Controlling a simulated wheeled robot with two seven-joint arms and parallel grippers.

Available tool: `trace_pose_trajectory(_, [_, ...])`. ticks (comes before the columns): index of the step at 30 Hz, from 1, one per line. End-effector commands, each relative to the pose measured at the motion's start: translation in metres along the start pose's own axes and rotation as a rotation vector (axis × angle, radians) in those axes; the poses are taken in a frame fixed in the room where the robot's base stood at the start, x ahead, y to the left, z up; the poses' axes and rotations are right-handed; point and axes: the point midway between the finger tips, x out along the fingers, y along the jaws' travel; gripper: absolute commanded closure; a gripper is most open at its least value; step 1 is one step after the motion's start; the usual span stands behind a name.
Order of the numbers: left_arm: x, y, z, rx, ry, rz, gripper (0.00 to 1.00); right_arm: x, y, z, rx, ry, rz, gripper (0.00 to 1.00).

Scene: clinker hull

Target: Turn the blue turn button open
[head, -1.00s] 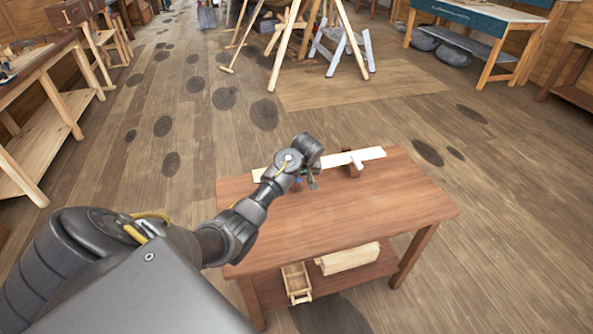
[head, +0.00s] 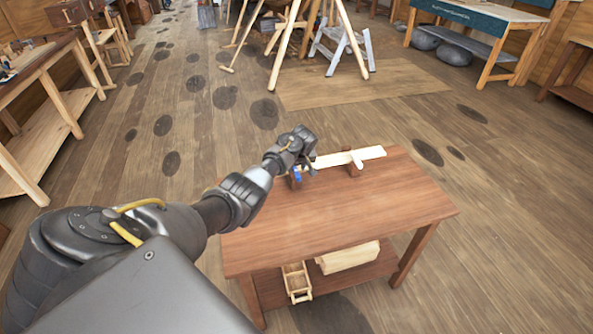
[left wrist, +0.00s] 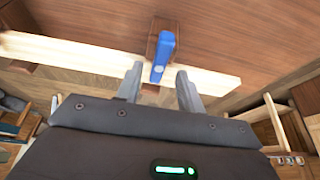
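The blue turn button (left wrist: 163,55) shows in the left wrist view on a brown wooden block (left wrist: 153,40), lying crosswise over the edge of a pale plank (left wrist: 80,52). In the head view only a small part of the blue button (head: 297,174) shows beside my gripper. My left gripper (left wrist: 162,82) is open, its two grey fingers apart with the near end of the blue button in line with the gap. I cannot tell whether the fingers touch it. My right gripper is not in view.
The plank (head: 330,159) lies along the far edge of the brown workbench (head: 330,215). A white turn button (head: 357,161) sits on a second block to the right. The bench's front is clear. A wooden box (head: 297,282) and a pale block (head: 348,257) are on the lower shelf.

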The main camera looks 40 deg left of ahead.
Motion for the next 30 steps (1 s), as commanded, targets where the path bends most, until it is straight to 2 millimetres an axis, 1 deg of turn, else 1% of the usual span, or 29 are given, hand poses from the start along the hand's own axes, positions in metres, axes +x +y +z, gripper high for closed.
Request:
trace_pose_trajectory(1, [0.007, 0.001, 0.000, 0.000, -0.001, -0.001, 0.62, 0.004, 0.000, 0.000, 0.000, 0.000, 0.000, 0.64])
trace_pose_trajectory(3, [0.013, 0.001, 0.000, 0.000, 0.000, 0.000, 0.62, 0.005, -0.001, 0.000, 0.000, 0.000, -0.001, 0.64])
trace_pose_trajectory(7, [0.021, 0.000, 0.000, -0.001, 0.000, 0.000, 0.62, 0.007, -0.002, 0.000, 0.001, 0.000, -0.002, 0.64])
trace_pose_trajectory(17, [0.023, 0.000, 0.000, 0.000, 0.001, 0.001, 0.62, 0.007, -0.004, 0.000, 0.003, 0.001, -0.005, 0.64])
trace_pose_trajectory(18, [0.023, 0.001, 0.000, 0.000, 0.001, 0.001, 0.63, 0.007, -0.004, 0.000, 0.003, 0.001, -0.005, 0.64])
trace_pose_trajectory(19, [0.023, 0.001, 0.000, 0.000, 0.001, 0.001, 0.67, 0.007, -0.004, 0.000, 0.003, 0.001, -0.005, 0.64])
trace_pose_trajectory(26, [0.023, 0.000, 0.000, 0.000, 0.001, 0.001, 0.97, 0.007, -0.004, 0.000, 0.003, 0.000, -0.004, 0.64])
trace_pose_trajectory(27, [0.023, 0.000, 0.000, 0.000, 0.001, 0.001, 1.00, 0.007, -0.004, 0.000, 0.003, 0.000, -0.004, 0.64])
trace_pose_trajectory(30, [0.023, 0.000, 0.000, 0.000, 0.001, 0.001, 1.00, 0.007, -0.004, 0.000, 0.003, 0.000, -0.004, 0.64])
